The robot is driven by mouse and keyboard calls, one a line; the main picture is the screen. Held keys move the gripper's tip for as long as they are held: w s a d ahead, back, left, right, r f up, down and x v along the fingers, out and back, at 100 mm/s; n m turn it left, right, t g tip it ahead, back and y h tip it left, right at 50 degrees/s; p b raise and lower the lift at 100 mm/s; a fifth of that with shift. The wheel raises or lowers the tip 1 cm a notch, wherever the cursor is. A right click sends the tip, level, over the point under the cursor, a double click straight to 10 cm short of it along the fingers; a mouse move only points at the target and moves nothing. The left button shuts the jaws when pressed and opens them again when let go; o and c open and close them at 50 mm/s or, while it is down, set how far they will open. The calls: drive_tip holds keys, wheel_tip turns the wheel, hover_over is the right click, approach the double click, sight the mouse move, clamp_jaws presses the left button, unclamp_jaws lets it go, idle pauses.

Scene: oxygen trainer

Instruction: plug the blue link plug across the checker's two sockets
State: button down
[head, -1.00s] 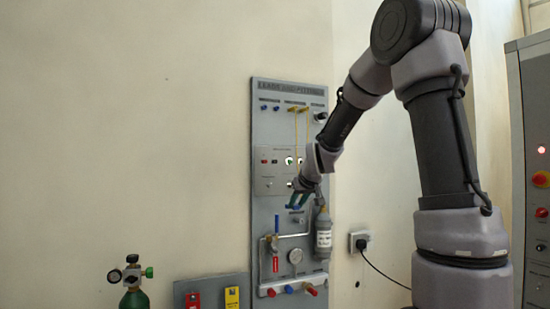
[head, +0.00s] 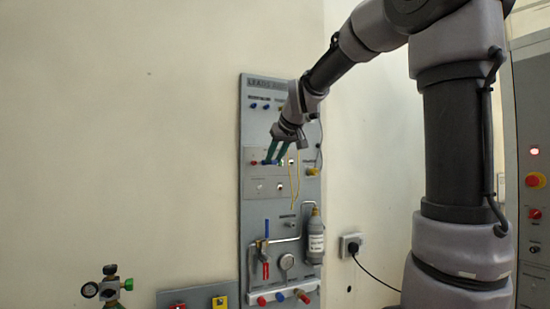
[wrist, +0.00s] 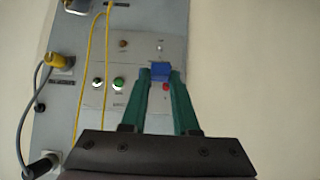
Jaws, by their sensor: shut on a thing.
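The blue link plug (wrist: 160,72) is between the teal fingertips of my gripper (wrist: 160,78) in the wrist view. My gripper is shut on it. In the head view my gripper (head: 271,160) is at the checker (head: 251,153) on the wall board. A red socket (wrist: 166,87) shows right beside the plug in the wrist view; it also shows left of the fingers in the head view (head: 254,162). The other socket is hidden by the plug or fingers. I cannot tell whether the plug touches the checker's face. A green lamp (wrist: 118,84) is left of the fingers.
A yellow lead (head: 292,190) hangs close to the right of my gripper. A yellow plug (wrist: 60,61) with a grey cable is farther left in the wrist view. The wall to the left is clear.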

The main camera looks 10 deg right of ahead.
drive_tip(key=shift+w+a, duration=0.2)
drive_tip(key=shift+w, duration=0.7)
drive_tip(key=shift+w+a, duration=0.15)
drive_tip(key=shift+w, duration=0.8)
drive_tip(key=shift+w+a, duration=0.2)
drive_tip(key=shift+w, duration=0.7)
drive_tip(key=shift+w+a, duration=0.25)
drive_tip(key=shift+w, duration=0.95)
drive_tip(key=c, duration=0.6)
unclamp_jaws()
drive_tip(key=shift+w, duration=0.1)
drive_tip(key=v, duration=1)
drive_tip(key=shift+s+r, duration=0.25)
drive_tip(key=shift+s, duration=0.1)
